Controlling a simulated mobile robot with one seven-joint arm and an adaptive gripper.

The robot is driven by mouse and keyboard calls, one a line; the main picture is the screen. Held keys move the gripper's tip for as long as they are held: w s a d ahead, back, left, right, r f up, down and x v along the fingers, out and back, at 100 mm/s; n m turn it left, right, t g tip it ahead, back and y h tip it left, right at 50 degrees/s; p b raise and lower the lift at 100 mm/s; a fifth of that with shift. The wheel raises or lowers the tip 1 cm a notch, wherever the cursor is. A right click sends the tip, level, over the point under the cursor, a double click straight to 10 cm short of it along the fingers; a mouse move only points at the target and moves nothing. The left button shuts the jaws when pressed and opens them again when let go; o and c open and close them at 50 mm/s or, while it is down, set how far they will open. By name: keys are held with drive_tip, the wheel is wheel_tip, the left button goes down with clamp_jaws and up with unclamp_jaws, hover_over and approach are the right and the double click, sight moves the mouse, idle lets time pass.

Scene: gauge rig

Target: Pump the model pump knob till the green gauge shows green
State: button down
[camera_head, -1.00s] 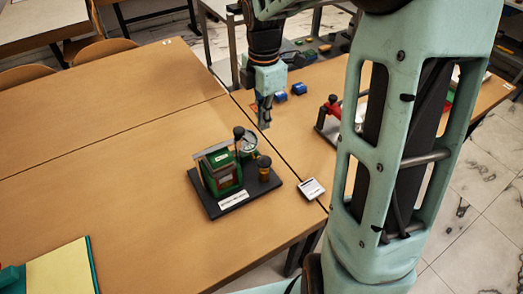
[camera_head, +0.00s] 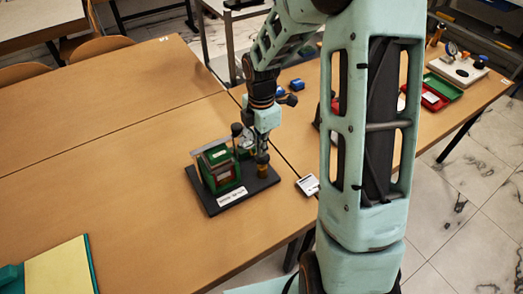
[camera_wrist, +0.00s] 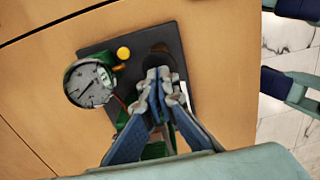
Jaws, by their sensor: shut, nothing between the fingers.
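The model pump is a green block (camera_head: 221,172) on a black base plate (camera_head: 226,203), with a black ball (camera_head: 237,129) on its lever. A brass cylinder (camera_head: 263,171) with a dark top stands at the right of the plate. My gripper (camera_head: 262,154) is shut and empty, pointing down directly over the cylinder; I cannot tell whether it touches. The gauge (camera_wrist: 91,83) shows left of my fingertips (camera_wrist: 158,76) in the wrist view. Its dial has a dark needle and a green patch; the exact reading is too small to tell. In the head view my gripper partly hides the gauge.
A white card (camera_head: 308,185) lies right of the plate. Blue blocks (camera_head: 297,87), a red tray (camera_head: 432,99) and a white board with another gauge (camera_head: 456,67) are on the far table. A yellow folder (camera_head: 60,273) lies at the left front.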

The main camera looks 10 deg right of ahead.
drive_tip(key=shift+f, duration=0.75)
